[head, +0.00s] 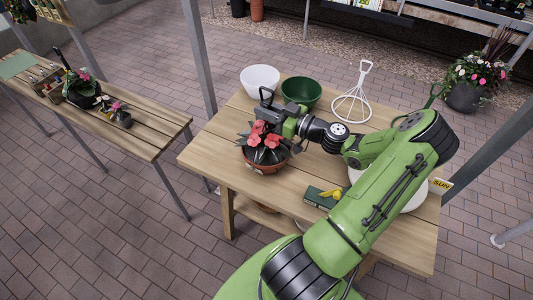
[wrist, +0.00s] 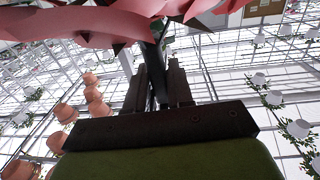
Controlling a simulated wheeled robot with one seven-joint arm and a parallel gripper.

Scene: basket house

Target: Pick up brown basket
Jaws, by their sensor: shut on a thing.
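The brown basket (head: 268,168) is a round reddish-brown bowl with red flowers and dark leaves, over the left part of the wooden table (head: 215,150). My gripper (head: 268,112) is at its top, coming in from the right. In the wrist view my gripper (wrist: 158,80) has its dark fingers closed on a thin dark upright part beneath large red petals (wrist: 110,25). This part appears to belong to the basket, but the flowers and my gripper hide the join. I cannot tell whether the basket's bottom touches the table.
A white bowl (head: 260,78) and a green bowl (head: 301,91) stand behind my gripper. A white wire stand (head: 352,104) is at the back. A dark green box (head: 320,198) with a yellow item lies near my arm. The table's front left is clear.

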